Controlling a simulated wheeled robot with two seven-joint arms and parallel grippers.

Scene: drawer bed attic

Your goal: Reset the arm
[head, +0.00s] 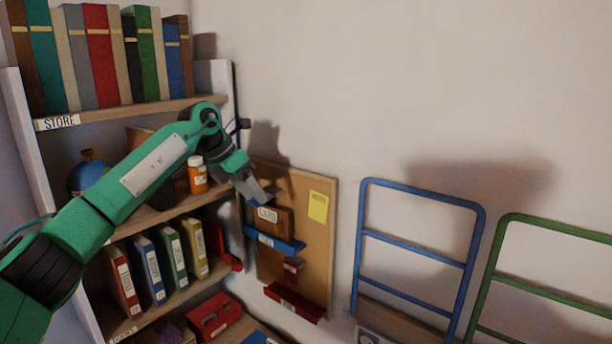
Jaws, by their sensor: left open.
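My left arm comes in from the left, raised in front of the shelf unit. My left gripper (262,199) is open, pointing down and to the right. It shows in front of the upper left part of the cork board (319,245), just above the brown box with a "CARD" label (285,219). I see nothing held between its fingers. I cannot tell whether the fingers touch the box. My right gripper is not in view.
The shelf unit (133,109) holds several books, an orange bottle (197,175), a blue globe (90,172) and several binders (171,253). A red case (214,318) sits low. Blue (412,248) and green (545,279) frames stand right. The upper wall is clear.

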